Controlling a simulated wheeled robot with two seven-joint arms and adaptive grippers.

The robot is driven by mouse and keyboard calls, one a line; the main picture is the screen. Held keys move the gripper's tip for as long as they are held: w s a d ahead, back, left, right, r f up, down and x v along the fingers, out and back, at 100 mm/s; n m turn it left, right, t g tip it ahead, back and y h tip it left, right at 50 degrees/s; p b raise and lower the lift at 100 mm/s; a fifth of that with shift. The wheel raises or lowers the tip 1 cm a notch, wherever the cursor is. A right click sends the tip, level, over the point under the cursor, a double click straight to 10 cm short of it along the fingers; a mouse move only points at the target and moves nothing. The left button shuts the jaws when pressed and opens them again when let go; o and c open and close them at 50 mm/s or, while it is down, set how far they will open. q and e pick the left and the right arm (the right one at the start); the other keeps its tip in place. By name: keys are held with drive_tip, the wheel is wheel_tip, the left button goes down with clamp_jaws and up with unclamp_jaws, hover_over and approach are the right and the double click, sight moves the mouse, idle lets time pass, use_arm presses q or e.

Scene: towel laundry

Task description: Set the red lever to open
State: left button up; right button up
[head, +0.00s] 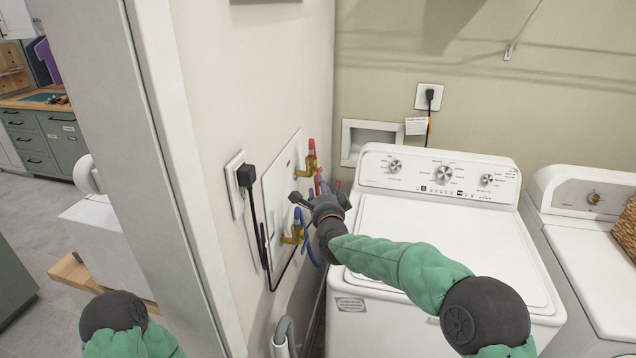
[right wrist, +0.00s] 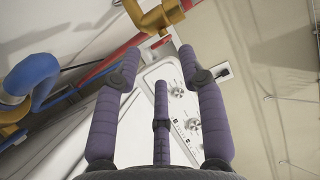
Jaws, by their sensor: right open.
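The red lever (head: 311,149) stands upright on a brass valve (head: 308,170) on the wall panel, in the head view. My right gripper (head: 306,195) is open, a little below the red lever and close to the wall panel. It appears apart from the lever. In the right wrist view, its spread fingers (right wrist: 160,66) are empty, and a brass fitting (right wrist: 158,16) lies beyond the tips at the top. I cannot make out the red lever's handle clearly there. My left gripper is out of view.
A blue lever (head: 297,216) on a second brass valve (head: 292,238) sits below the gripper. Red and blue hoses hang beside the valves. A black plug (head: 246,175) and cord are left of the panel. A white washer (head: 440,235) stands right, under my forearm.

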drive_tip(key=shift+w+a, duration=0.15)
drive_tip(key=shift+w, duration=2.3)
drive_tip(key=shift+c, duration=0.3)
clamp_jaws()
